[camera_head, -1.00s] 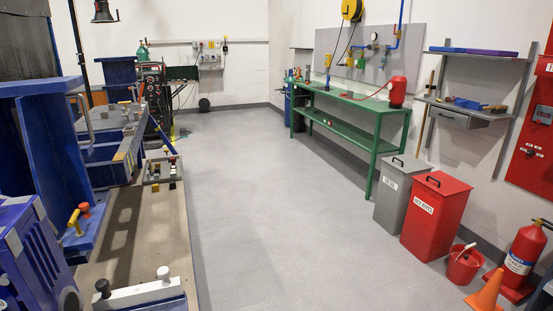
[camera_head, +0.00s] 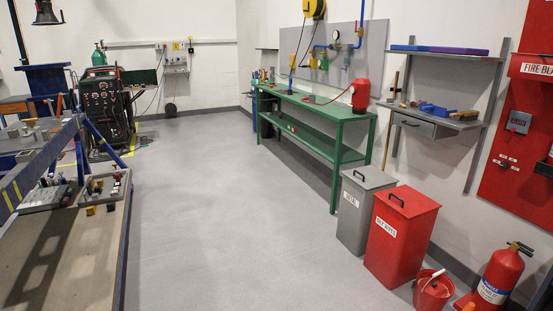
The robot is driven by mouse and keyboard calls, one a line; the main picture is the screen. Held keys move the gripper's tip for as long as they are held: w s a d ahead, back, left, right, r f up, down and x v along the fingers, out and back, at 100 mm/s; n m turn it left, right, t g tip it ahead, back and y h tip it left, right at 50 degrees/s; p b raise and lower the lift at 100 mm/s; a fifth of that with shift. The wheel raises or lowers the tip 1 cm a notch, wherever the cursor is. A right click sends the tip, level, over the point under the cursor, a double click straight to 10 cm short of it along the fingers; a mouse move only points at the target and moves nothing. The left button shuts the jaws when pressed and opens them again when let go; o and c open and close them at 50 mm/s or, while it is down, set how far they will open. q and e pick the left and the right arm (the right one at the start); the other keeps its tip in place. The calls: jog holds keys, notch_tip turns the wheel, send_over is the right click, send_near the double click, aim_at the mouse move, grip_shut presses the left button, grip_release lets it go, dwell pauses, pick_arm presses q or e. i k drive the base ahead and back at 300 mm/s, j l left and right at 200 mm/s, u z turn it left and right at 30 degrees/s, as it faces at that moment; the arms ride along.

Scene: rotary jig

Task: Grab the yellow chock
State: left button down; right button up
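No thing in view can be surely told as the yellow chock. Small yellow pieces (camera_head: 90,210) show at the front edge of a small tray of parts (camera_head: 125,178) on the left, but they are too small to make out. The tray sits on a long worktable (camera_head: 75,265) with a tan top and dark edge. A grey plate with small fittings (camera_head: 45,196) lies beside the tray on its left. Neither of my grippers shows in this view.
A blue-grey beam frame (camera_head: 40,155) stands over the table's far left. A welding machine (camera_head: 105,105) is behind it. A green bench (camera_head: 330,112), grey bin (camera_head: 362,215), red bin (camera_head: 400,235) and fire extinguisher (camera_head: 499,275) line the right. The grey floor (camera_head: 220,210) between is clear.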

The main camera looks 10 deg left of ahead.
aim_at(91, 210)
jog(key=i+j+u, duration=0.15)
jog(key=i+u, duration=0.2)
jog(key=i, duration=0.15)
jog(key=i+u, duration=0.4)
jog(key=i+l+u, duration=0.2)
jog(key=i+u, duration=0.15)
jog(key=i, duration=0.2)
jog(key=i+u, duration=0.1)
jog(key=i, duration=1.8)
jog(key=i+u, duration=0.2)
jog(key=i, duration=0.25)
jog(key=i+l+u, duration=0.15)
jog(key=i, duration=0.35)
jog(key=i+l+u, duration=0.2)
jog(key=i, duration=0.25)
jog(key=i+l+u, duration=0.2)
jog(key=i, duration=0.25)
